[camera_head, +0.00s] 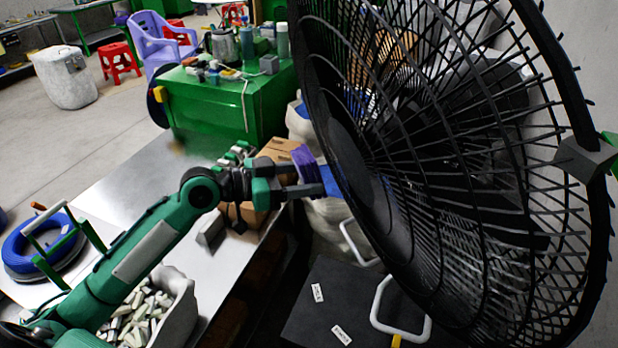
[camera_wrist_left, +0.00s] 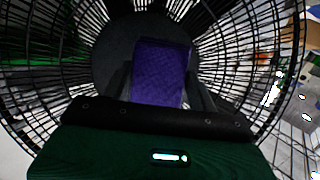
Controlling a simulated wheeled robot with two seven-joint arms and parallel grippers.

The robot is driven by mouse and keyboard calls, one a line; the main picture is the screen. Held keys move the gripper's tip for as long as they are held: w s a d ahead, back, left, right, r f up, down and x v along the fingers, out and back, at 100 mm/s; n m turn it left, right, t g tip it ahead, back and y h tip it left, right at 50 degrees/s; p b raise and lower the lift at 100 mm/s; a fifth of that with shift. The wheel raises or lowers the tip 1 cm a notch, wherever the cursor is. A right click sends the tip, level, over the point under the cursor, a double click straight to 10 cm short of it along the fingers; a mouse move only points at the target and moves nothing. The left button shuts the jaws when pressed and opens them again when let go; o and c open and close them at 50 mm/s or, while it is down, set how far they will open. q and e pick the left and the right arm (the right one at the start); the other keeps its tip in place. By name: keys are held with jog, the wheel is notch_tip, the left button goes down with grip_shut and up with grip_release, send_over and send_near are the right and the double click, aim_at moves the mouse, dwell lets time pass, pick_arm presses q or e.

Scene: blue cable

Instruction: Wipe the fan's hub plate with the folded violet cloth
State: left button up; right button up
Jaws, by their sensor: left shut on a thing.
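The folded violet cloth (camera_head: 305,163) is held in my left gripper (camera_head: 318,180), which is shut on it. The left arm comes in from the lower left, and the cloth stands close to the front of the large black fan (camera_head: 455,170). The fan's dark round hub plate (camera_head: 349,165) is just right of the cloth. In the left wrist view the cloth (camera_wrist_left: 160,72) overlaps the hub plate (camera_wrist_left: 112,52) and hides part of it. I cannot tell whether they touch. A green and black part at the right edge, by the fan's rim, looks like my right gripper (camera_head: 590,158); its jaws are unclear.
A metal table (camera_head: 135,190) holds a blue cable coil (camera_head: 42,243), a bin of pale pieces (camera_head: 150,315) and a cardboard box (camera_head: 280,150). A green cabinet (camera_head: 205,105) stands behind. A black case (camera_head: 335,305) with white handles lies below the fan.

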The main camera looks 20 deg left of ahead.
pick_arm(q)
jog(key=shift+s+a+f+b, duration=0.2)
jog(key=shift+s+a+b, duration=0.35)
jog(key=shift+b, duration=0.1)
jog(key=shift+s+a+f+b, duration=0.15)
jog(key=shift+s+a+b, duration=0.25)
jog(key=shift+a+b, duration=0.2)
